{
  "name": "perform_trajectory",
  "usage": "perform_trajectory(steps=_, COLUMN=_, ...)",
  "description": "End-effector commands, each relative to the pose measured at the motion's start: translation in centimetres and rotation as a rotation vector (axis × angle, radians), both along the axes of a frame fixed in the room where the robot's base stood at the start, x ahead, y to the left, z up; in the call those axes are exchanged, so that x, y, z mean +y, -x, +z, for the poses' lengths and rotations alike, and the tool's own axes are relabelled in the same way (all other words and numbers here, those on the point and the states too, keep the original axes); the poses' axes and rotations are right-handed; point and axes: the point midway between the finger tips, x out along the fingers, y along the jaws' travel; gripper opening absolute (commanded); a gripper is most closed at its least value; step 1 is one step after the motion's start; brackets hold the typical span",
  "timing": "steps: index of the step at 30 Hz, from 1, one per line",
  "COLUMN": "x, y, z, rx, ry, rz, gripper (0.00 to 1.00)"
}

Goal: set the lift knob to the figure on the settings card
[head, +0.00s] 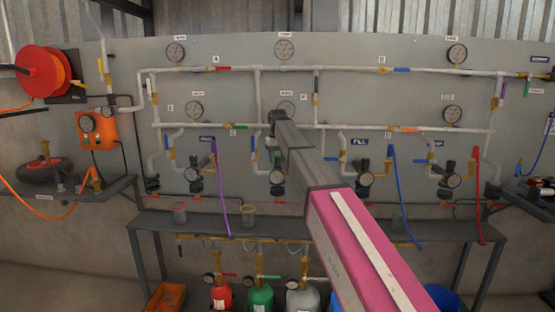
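Several regulators with dark knobs and small round gauges sit in a row low on the grey panel: a left one (194,174), one partly behind my arm (277,177), one under a blue label that seems to read "FILL" (361,142), and a right one (444,180). The other blue labels (207,139) are too small to read, so I cannot tell which knob is the lift knob. I cannot make out a settings card. My gripper (277,118) is dark and small at the far end of my arm, in front of the panel's middle; its fingers are not clear.
White pipes with coloured valve handles and gauges (285,49) cover the panel (235,100). A purple hose (218,190), a blue hose (401,195) and a red hose (478,190) hang down. A dark bench (170,218) stands below, with gas cylinders (261,299) underneath. An orange box (97,130) is at left.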

Motion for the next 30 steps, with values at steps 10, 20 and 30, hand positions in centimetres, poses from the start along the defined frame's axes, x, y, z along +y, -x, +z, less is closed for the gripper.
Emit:
perform_trajectory(steps=10, x=0.0, y=-0.01, z=0.03, rx=0.0, ry=0.0, rz=-0.013, gripper=0.18)
perform_trajectory(steps=20, x=0.0, y=0.0, z=0.05, rx=0.0, ry=0.0, rz=-0.174, gripper=0.18)
perform_trajectory(steps=30, x=0.0, y=0.0, z=0.07, rx=0.0, ry=0.0, rz=-0.469, gripper=0.18)
